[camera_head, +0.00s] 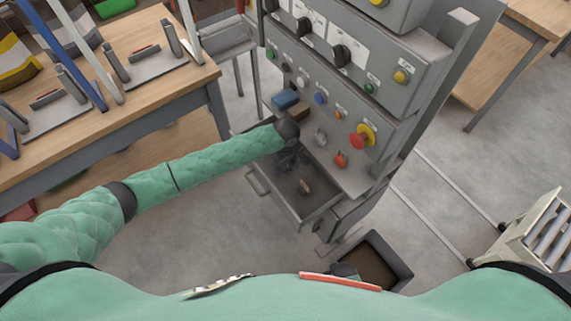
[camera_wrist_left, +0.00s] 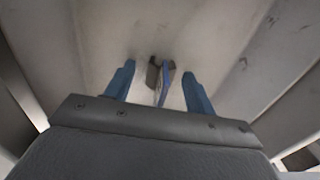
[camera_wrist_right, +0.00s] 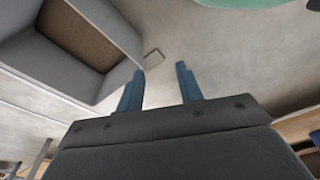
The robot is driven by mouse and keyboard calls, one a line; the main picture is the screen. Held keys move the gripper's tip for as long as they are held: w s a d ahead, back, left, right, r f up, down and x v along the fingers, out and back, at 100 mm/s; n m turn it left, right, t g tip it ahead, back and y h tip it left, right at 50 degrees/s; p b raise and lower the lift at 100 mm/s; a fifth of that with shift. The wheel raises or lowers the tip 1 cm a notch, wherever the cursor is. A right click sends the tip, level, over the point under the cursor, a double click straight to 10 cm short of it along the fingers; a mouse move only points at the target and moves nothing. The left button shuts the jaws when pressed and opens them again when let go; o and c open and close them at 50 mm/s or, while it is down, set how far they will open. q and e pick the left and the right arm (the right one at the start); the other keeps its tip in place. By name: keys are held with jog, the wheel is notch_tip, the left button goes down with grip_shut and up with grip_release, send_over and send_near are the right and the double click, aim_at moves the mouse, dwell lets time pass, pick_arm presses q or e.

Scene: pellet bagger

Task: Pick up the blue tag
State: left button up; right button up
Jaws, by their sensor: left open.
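In the left wrist view the blue tag (camera_wrist_left: 164,82) shows as a narrow blue strip beside a dark grey-brown piece, on a pale surface between and beyond my left fingertips (camera_wrist_left: 158,72). The fingers are apart, one on each side, and neither visibly touches it. In the head view my left gripper (camera_head: 288,160) reaches down into the open grey drawer (camera_head: 262,186) below the control panel; the blue tag is not clear there. My right gripper (camera_wrist_right: 160,72) is open and empty in the right wrist view, above the floor.
The panel (camera_head: 318,70) with knobs and buttons, including a red stop button (camera_head: 361,136), rises behind the drawer. A dark bin (camera_head: 375,262) stands on the floor. A wooden bench (camera_head: 130,95) is at left.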

pick_arm(q)
jog(key=shift+f, duration=0.1)
jog(key=shift+c, duration=0.4)
jog(key=c, duration=1.1)
jog(key=shift+r, duration=0.2)
